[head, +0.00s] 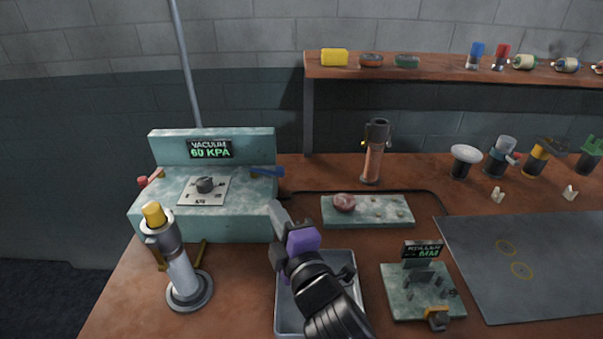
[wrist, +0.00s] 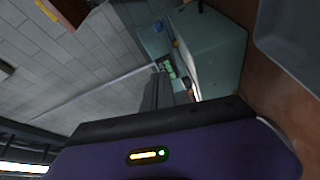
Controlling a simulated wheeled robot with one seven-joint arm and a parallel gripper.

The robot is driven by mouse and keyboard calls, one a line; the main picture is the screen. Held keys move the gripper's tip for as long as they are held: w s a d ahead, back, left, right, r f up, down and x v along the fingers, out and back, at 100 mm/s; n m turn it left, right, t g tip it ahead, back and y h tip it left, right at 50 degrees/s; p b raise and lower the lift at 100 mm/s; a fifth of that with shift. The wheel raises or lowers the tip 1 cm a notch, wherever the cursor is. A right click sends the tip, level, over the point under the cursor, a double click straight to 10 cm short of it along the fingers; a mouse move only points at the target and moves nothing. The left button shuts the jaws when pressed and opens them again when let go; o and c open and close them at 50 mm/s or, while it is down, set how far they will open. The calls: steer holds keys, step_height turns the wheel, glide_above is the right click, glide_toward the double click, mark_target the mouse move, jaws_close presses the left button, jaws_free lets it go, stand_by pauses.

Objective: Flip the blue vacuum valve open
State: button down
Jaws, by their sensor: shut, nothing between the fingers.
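The blue vacuum valve (head: 267,171) is a lever at the right end of the teal vacuum unit (head: 250,218), lying nearly level in the picture. The unit's display reads "VACUUM 60 KPA". My gripper (head: 278,210) is shut and empty, in front of the unit's right end. In the head view its tip shows below the blue lever with a visible gap. In the wrist view the fingers (wrist: 158,92) point towards the unit, and a small blue part (wrist: 175,43), likely the lever, shows beyond them.
A yellow-topped cylinder (head: 182,270) stands front left. A grey tray (head: 284,318) lies under my arm. A teal slab (head: 385,212) and a roller stand (head: 420,292) are to the right.

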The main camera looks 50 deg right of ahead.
steer(key=d+f+g, duration=0.1)
steer(key=n+p, duration=0.1)
steer(key=p, duration=0.1)
glide_toward(267, 171)
steer(key=shift+w+a+r, duration=0.5)
steer(key=shift+w+r, duration=0.25)
steer(key=shift+w, duration=0.1)
steer(key=shift+w+d+f+p, duration=0.1)
steer(key=shift+w+d+p, duration=0.05)
steer(key=shift+d, duration=0.75)
steer(key=shift+w+d+f+p, duration=0.15)
steer(key=shift+w+d, duration=0.05)
steer(key=shift+d, duration=0.75)
